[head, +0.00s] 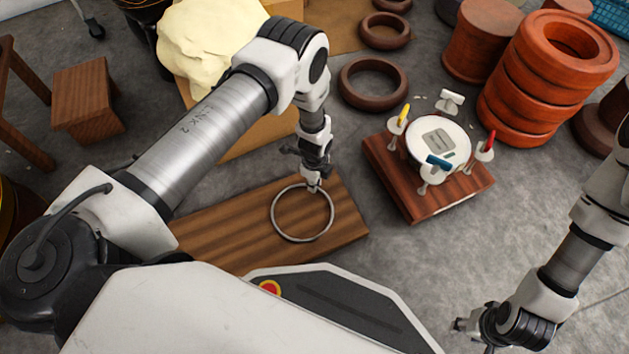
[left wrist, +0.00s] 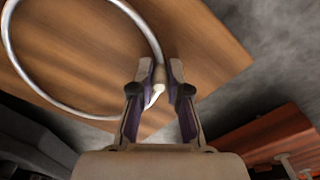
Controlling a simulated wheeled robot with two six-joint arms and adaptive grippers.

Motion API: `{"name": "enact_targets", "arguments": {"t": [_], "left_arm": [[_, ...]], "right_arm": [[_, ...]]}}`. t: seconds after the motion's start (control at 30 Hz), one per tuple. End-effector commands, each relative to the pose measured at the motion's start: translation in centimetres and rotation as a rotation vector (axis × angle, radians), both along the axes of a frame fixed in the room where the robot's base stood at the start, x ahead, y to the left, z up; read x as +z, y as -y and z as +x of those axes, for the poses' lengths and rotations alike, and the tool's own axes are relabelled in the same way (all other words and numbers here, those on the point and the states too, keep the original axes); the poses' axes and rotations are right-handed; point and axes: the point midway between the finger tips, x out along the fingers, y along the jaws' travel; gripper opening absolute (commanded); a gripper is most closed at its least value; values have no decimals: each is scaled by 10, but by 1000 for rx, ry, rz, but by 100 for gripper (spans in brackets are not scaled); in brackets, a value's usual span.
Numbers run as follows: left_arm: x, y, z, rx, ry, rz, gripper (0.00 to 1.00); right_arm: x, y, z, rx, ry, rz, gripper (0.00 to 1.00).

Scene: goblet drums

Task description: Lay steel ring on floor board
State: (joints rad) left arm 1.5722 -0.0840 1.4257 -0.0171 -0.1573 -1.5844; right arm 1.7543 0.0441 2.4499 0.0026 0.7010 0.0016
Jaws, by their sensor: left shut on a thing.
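The steel ring (head: 273,218) is a thin grey hoop over the wooden floor board (head: 345,217), inside its outline in the head view. My left gripper (head: 313,186) is shut on the ring's far edge. In the left wrist view the ring (left wrist: 22,68) runs from the upper left to between the fingertips (left wrist: 160,74), with the board (left wrist: 205,40) behind it. I cannot tell whether the ring touches the board or hangs just above it. My right gripper (head: 474,326) is at the lower right, away from the board; its fingers are too unclear to tell their state.
A red-brown wooden block (head: 410,190) with a white round device (head: 438,140) and upright pegs stands right of the board. Stacked red-brown rings (head: 548,85) and a dark ring (head: 372,84) lie farther back. Bare grey floor (head: 400,250) is at the front right.

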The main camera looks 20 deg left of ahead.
Motion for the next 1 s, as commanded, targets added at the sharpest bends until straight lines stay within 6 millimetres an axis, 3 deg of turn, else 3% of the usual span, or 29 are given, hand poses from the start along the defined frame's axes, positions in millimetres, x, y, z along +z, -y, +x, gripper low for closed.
{"name": "enact_targets", "arguments": {"t": [0.37, 0.4, 0.43, 0.47, 0.77, 0.87, 1.0], "left_arm": [[-3, 0, 0, 0, 0, 0, 0], [-3, 0, 0, 0, 0, 0, 30], [-3, 0, 0, 0, 0, 0, 40], [-3, 0, 0, 0, 0, 0, 45], [-1, 0, 0, 1, 0, 0, 45], [8, 0, 1, 1, 1, 0, 45], [38, 0, 2, 1, 2, 1, 45]], "right_arm": [[0, 0, 0, 0, 0, 0, 40], [0, 0, 0, 0, 0, 0, 40], [0, 0, 0, 0, 0, 0, 40], [0, 0, 0, 0, 0, 0, 40], [0, 0, 0, 0, -1, 0, 40], [0, 0, 0, 0, -1, 0, 40], [0, 0, 0, 0, 0, 0, 40]]}}
